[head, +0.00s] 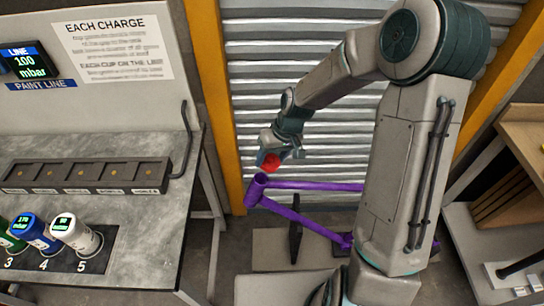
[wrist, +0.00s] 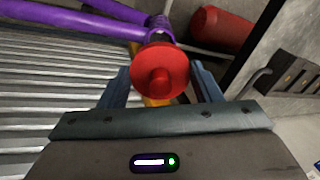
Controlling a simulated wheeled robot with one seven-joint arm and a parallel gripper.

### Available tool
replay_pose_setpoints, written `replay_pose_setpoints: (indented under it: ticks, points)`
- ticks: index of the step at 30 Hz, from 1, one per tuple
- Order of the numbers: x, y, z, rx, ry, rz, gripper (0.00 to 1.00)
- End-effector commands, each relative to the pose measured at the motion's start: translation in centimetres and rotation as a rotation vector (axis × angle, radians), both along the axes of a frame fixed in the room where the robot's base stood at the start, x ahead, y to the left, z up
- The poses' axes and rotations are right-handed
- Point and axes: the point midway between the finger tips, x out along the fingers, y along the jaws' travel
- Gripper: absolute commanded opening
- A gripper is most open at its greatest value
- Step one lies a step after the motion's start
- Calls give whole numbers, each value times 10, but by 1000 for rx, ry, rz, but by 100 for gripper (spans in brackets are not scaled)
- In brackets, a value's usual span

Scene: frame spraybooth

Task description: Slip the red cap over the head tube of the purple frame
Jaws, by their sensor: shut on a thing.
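The red cap (head: 270,162) is held in my gripper (head: 279,156), which is shut on it.
A grey bench (head: 100,235) at left carries a row of dark holders (head: 85,173) and several numbered cups. A bent dark handle (head: 187,140) rises at its right edge. A wooden shelf unit (head: 510,180) stands at right. A red cylinder (wrist: 222,30) lies beyond the frame.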

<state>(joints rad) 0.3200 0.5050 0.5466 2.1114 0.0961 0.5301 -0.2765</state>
Motion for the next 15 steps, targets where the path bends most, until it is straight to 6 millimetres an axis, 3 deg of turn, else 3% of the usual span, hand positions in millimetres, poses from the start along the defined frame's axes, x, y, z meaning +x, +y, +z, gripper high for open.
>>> replay_pose_setpoints:
  ticks: [5,15]
  points:
    - [-2,0,-1,0,2,-5,37]
    - [-2,6,-23,0,2,-3,37]
